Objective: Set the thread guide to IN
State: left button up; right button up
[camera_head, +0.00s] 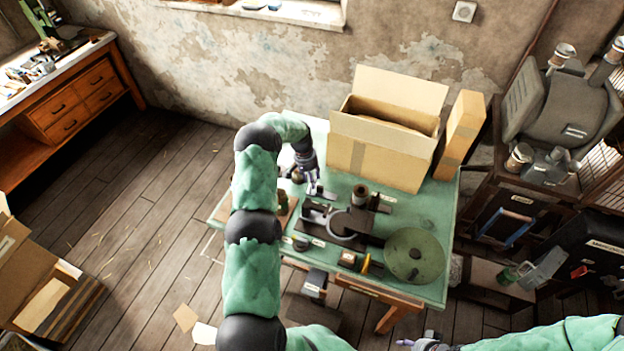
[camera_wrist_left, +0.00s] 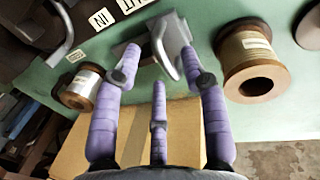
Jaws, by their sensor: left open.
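The thread guide (camera_wrist_left: 168,50), a grey metal plate with a curved hook, shows in the left wrist view between the fingertips of my left gripper (camera_wrist_left: 163,62). Its purple fingers are spread to either side of the hook, with a third finger below in the picture. I cannot tell whether any finger touches it. A white label (camera_wrist_left: 100,19) that seems to read IN upside down lies left of the guide, with a second, cut-off label beside it. In the head view my left gripper (camera_head: 312,182) hangs over the green table (camera_head: 440,215). My right gripper (camera_head: 415,343) is at the bottom edge, mostly cut off.
Wound spools stand left (camera_wrist_left: 82,87) and right (camera_wrist_left: 252,62) of the fingers. An open cardboard box (camera_head: 380,150) stands at the table's back. A green handwheel (camera_head: 414,256) and a dark press frame (camera_head: 350,222) occupy the front and middle.

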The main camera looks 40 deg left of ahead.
pick_arm(q)
jog(key=shift+d+f, duration=0.1)
jog(key=shift+f, duration=0.35)
grip_shut()
jog(key=w+d, duration=0.1)
jog(key=d, duration=0.1)
jog(key=d+b, duration=0.1)
jog(key=d, duration=0.2)
jog(key=w+d+b, duration=0.1)
jog(key=d, duration=0.2)
jog(key=shift+w, duration=0.3)
grip_release()
jog(key=shift+d, duration=0.1)
